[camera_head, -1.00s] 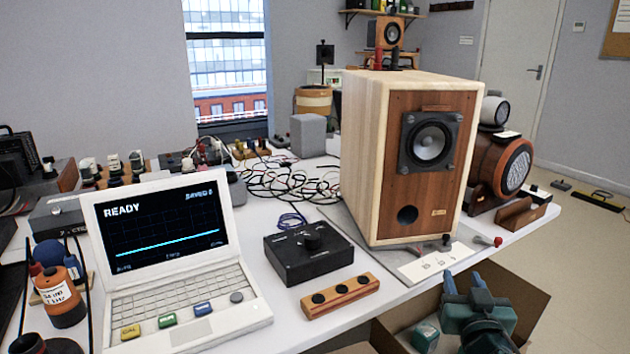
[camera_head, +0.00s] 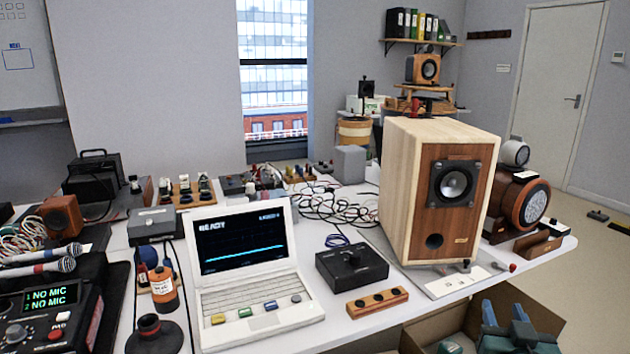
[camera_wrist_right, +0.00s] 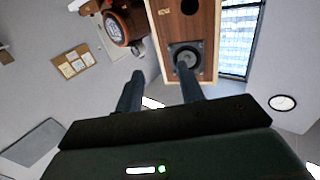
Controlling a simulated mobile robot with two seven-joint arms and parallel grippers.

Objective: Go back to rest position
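My right gripper (camera_head: 504,311) is low at the right in the head view, in front of the table and over an open cardboard box (camera_head: 540,308). In the right wrist view its two fingers (camera_wrist_right: 160,72) stand apart with nothing between them. The wooden speaker (camera_head: 437,190) stands upright on the table, apart from the gripper; it also shows upside down in the right wrist view (camera_wrist_right: 204,27). My left gripper is not in view.
A laptop (camera_head: 250,257), a black knob box (camera_head: 352,267) and a wooden strip with several dark round spots (camera_head: 377,303) sit on the white table. Microphones (camera_head: 40,268) and a "NO MIC" device (camera_head: 50,318) are at left. Cables lie behind. Open floor (camera_head: 590,250) shows at right.

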